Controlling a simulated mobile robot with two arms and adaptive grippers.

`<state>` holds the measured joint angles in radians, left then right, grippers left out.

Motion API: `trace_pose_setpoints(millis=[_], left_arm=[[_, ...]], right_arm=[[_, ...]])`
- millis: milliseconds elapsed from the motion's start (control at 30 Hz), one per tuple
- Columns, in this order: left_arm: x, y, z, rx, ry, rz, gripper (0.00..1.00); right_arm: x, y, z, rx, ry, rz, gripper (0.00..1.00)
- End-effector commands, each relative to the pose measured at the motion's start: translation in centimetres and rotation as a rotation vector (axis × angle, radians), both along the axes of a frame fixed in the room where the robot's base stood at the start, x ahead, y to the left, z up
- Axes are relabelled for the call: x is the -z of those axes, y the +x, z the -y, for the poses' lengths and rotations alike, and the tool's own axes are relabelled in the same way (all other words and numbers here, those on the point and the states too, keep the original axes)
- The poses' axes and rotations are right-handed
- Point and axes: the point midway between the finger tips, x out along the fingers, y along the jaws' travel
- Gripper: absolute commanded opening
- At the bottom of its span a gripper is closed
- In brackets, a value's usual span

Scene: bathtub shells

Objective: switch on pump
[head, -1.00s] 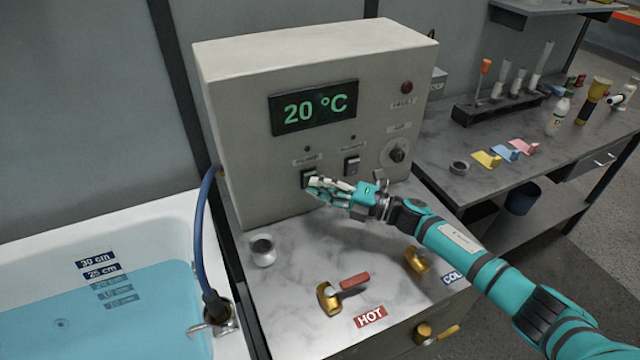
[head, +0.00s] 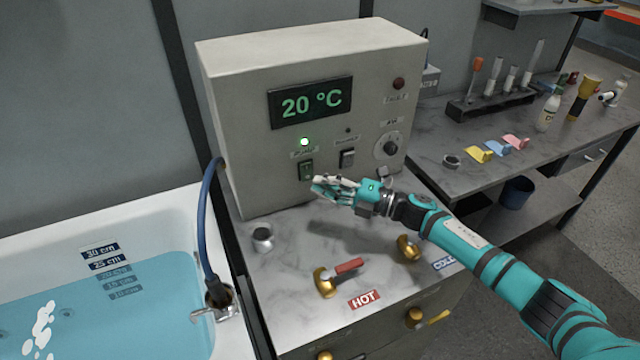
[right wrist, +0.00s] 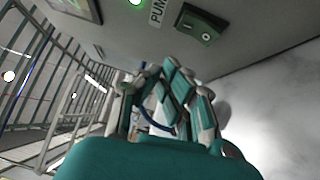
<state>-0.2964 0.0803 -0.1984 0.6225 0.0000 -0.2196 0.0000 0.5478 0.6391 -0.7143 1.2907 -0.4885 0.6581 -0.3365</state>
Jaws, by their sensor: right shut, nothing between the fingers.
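The pump switch (head: 306,170) is a dark rocker on the front of the beige control box (head: 235,120). The green lamp (head: 304,142) above it is lit. In the right wrist view the switch (right wrist: 202,24) shows beside a label starting "PUM", with the lit lamp (right wrist: 136,2) at the top edge. My right gripper (head: 318,187) is shut and empty, just below and right of the switch, apart from it. It also shows in the right wrist view (right wrist: 170,75). My left gripper is not in view.
A second switch (head: 347,158), a dial (head: 389,148) and a "20 °C" display (head: 311,103) are on the box. Red-handled HOT (head: 335,278) and brass COLD (head: 408,248) valves stand below. The bathtub (head: 170,235) holds water, with white foam patches at lower left.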

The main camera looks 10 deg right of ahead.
Motion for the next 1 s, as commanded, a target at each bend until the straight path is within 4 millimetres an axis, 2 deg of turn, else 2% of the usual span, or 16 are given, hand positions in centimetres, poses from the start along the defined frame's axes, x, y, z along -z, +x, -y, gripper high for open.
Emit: trace_pose_setpoints(millis=[100,233,333,500,633,833,1000], left_arm=[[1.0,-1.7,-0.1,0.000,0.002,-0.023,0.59],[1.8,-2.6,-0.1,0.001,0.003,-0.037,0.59],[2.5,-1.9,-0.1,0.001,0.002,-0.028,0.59],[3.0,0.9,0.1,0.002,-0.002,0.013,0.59],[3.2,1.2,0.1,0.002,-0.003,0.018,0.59],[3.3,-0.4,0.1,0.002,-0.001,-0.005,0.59],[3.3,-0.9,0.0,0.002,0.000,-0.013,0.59]], right_arm=[[0.2,-1.1,1.8,0.002,-0.005,0.002,0.00],[0.1,-2.3,3.6,0.002,-0.004,-0.001,0.00],[0.0,-3.3,5.1,0.002,-0.005,0.000,0.00],[-0.5,-4.6,7.1,0.003,-0.003,0.001,0.00],[-0.7,-5.1,7.9,0.001,-0.002,0.000,0.00],[-0.9,-5.3,8.0,0.001,0.000,0.001,0.00],[-0.9,-5.2,8.0,0.001,0.000,0.001,0.00]])
